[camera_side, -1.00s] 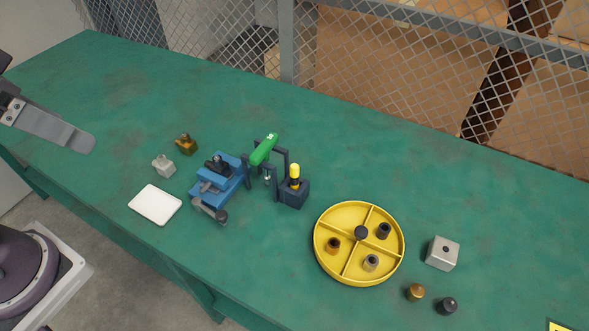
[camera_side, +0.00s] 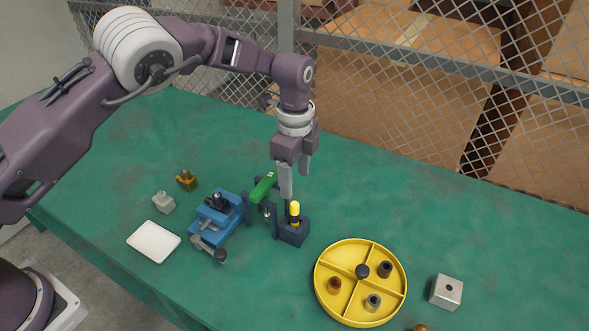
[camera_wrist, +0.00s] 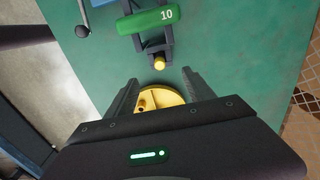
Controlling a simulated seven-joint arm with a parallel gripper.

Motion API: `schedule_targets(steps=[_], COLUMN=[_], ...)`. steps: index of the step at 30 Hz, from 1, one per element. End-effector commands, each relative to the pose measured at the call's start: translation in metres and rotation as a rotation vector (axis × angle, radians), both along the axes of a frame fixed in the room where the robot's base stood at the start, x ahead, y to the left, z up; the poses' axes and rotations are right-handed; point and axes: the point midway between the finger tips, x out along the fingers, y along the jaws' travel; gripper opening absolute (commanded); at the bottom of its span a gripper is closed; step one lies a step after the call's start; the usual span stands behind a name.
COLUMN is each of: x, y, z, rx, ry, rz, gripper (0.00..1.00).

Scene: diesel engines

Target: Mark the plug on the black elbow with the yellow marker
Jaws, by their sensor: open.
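The yellow marker (camera_side: 294,212) stands upright in a dark blue holder block (camera_side: 293,234). Its yellow end also shows in the wrist view (camera_wrist: 158,63). The black elbow (camera_side: 217,201) sits in a blue vise (camera_side: 206,229); the plug on it is too small to make out clearly. My gripper (camera_side: 296,186) points down, open and empty, above and close to the marker in the side view. In the wrist view the marker's end lies just beyond and between the two fingers (camera_wrist: 160,80). I cannot tell the exact height gap.
A green tool (camera_side: 264,187) marked 10 rests on a dark rack beside the marker holder. A yellow divided tray (camera_side: 318,292) holds several plugs. A silver block (camera_side: 446,291), brass elbow (camera_side: 186,180), silver elbow (camera_side: 163,203) and white pad (camera_side: 153,241) stand around. The back right is clear.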

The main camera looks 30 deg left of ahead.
Motion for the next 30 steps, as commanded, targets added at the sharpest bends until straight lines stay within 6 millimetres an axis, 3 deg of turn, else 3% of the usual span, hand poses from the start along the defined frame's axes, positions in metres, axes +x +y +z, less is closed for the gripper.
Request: schedule_targets(steps=[18,30], x=[-0.001,0.0], y=[0.001,0.001], z=[-0.079,-0.095], rx=[0.001,0.0], ry=[0.001,0.0], rz=[0.004,0.004], gripper=[0.62,0.62])
